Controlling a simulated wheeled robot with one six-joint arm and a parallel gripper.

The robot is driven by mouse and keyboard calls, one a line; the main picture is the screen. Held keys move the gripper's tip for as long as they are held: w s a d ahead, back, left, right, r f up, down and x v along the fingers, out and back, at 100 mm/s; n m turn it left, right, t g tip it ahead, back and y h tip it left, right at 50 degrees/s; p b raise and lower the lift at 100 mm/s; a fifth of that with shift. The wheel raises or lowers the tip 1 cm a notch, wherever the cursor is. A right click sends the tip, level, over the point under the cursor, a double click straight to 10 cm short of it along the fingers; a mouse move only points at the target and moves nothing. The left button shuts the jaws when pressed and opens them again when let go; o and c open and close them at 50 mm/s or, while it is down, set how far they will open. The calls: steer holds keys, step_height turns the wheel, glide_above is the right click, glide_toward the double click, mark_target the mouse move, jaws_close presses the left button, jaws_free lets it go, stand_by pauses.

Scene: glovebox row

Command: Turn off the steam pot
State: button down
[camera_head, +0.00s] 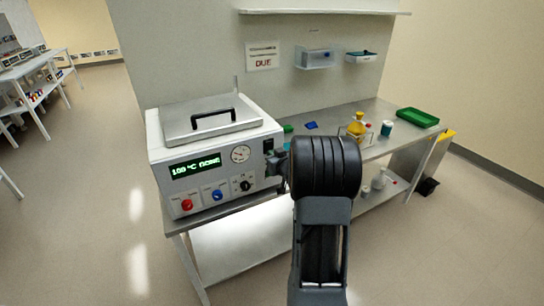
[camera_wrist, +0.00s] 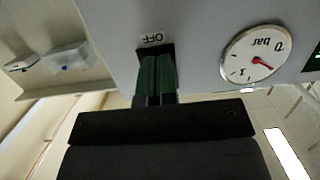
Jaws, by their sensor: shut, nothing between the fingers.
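The steam pot (camera_head: 215,150) is a white box with a grey lid, a black lid handle and a green display reading 100 °C DONE. It stands at the near left end of the bench. Its dark switch (camera_head: 268,146) is at the right of the front panel. My gripper (camera_head: 279,163) is shut and empty, just in front of the switch. Its fingertips overlap the rocker in the wrist view; I cannot tell whether they touch. My arm hides part of the bench.
The pot has a gauge (camera_head: 240,154), a red knob (camera_head: 187,205), a blue knob (camera_head: 217,195) and a black knob (camera_head: 245,185). A yellow flask (camera_head: 357,124), a blue-green beaker (camera_head: 387,128) and a green tray (camera_head: 417,117) stand further right. The floor in front is clear.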

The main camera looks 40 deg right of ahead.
steer(key=shift+w, duration=0.1)
stand_by(0.3)
steer(key=shift+w+d+f+t+b, duration=0.1)
steer(key=shift+w+t+b, duration=0.2)
steer(key=shift+b, duration=0.7)
steer(key=shift+s, duration=0.1)
steer(key=s+a+f+b, duration=0.2)
steer(key=s+f, duration=0.1)
steer(key=s, duration=1)
steer(key=shift+s, duration=0.3)
steer(key=shift+d, duration=0.1)
